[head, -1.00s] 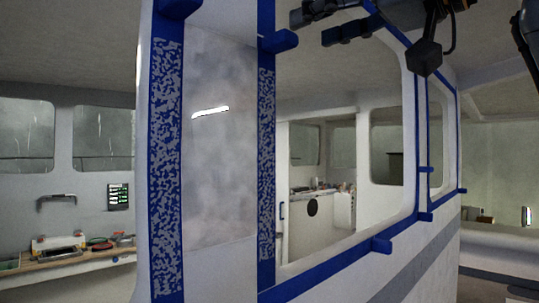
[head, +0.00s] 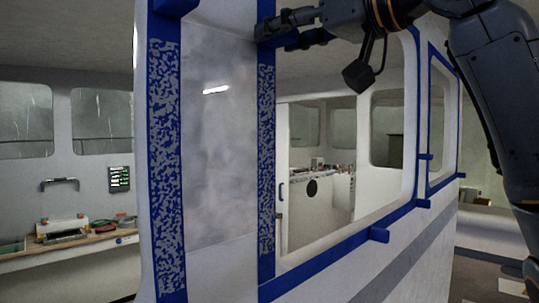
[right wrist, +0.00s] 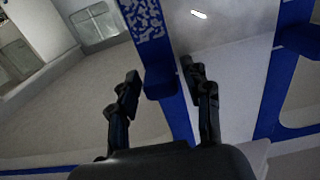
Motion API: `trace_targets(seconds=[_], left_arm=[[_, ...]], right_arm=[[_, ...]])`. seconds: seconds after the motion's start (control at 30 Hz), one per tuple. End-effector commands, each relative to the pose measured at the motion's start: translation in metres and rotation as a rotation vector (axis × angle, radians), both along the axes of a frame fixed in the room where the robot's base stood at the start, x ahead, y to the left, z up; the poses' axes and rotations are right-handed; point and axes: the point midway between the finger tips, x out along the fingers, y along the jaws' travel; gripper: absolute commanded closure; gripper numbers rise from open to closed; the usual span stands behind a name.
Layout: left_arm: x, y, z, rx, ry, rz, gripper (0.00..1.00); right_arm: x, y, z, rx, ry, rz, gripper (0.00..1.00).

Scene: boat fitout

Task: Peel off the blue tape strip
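Two vertical blue tape strips with mottled grey patches flank a glossy grey panel in the head view: the left strip (head: 165,170) and the right strip (head: 266,165). A blue tab (right wrist: 160,83) sticks out at the upper part of the right strip. My right gripper (head: 277,29) is at this tab, which it partly hides in the head view. In the right wrist view its two fingers are apart, with the tab between them and a gap visible on both sides. The left strip carries its own tab (head: 175,6). My left gripper is not in view.
Blue tape also borders the window opening (head: 330,266), with small tabs such as one on the lower edge (head: 379,235). The opening is to the right of the right strip. A workbench (head: 75,246) with tools stands at the far left.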

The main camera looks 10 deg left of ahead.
Motion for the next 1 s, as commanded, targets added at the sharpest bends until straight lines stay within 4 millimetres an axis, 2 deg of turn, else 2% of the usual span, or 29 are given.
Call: trace_targets(seconds=[0.03, 0.17, 0.2, 0.57, 1.0], left_arm=[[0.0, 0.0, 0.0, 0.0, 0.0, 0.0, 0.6], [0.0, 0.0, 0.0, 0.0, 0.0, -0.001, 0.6], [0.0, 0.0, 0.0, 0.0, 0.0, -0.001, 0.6], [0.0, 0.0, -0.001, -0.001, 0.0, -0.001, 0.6], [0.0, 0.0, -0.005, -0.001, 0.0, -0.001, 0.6]], right_arm=[[0.0, 0.0, 0.0, 0.0, 0.0, 0.0, 0.68], [0.0, 0.0, 0.0, 0.0, 0.0, 0.0, 0.94], [0.0, 0.0, 0.0, 0.0, 0.0, 0.0, 0.96], [-0.001, -0.002, 0.001, 0.002, -0.001, 0.0, 0.97], [-0.012, -0.016, 0.0, 0.0, -0.001, 0.001, 0.97]])
